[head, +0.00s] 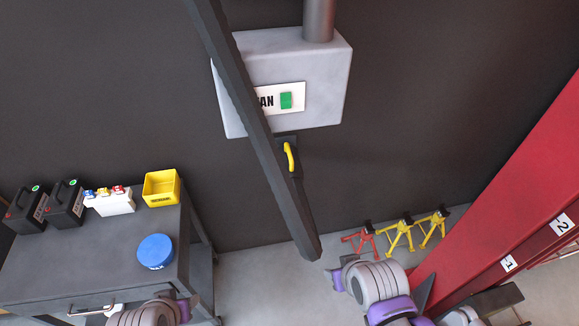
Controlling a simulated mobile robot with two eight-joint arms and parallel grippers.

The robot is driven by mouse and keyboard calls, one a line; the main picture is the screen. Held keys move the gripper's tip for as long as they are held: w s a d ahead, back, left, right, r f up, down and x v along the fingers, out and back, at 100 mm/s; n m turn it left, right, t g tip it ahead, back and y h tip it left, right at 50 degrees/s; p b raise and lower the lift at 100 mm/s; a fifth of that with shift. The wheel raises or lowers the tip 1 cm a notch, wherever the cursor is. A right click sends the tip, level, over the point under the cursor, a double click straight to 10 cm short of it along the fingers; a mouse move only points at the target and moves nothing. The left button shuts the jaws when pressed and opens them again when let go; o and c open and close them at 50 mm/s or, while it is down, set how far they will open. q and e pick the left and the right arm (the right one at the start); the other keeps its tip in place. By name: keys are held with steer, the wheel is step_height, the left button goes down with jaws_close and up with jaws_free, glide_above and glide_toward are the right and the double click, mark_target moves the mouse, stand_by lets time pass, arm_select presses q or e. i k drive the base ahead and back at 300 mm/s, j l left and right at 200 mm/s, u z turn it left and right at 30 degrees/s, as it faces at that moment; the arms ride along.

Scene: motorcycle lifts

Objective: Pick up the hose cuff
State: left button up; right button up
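A long dark hose or bar hangs diagonally across the head view from the top, and its lower end (308,243) is free in the air. I cannot clearly make out a separate cuff on it; that end is the likeliest place. A yellow handle (290,158) on a dark bracket sits on the wall just right of the hose, below the grey fan box (315,65). Parts of my arms show at the bottom left and bottom centre. Neither gripper's fingers show. My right arm is below and right of the hose end.
A dark cart (60,270) at left carries a blue round lid (155,252), a yellow bin (161,187), a white box (110,205) and black batteries (64,205). Red and yellow stands (400,238) line the wall. A red column (500,215) rises at right.

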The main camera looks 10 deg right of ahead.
mark_target(288, 153)
steer(key=z, duration=0.55)
steer(key=j+z, duration=0.15)
steer(key=z, duration=1.55)
steer(key=k+z, duration=0.1)
steer(key=z, duration=1)
steer(key=k+z, duration=0.1)
steer(key=z, duration=1.05)
steer(key=j+u, duration=0.15)
steer(key=u, duration=2.9)
steer(key=i+j+u, duration=0.15)
steer(key=i+u, duration=0.15)
steer(key=i, duration=0.05)
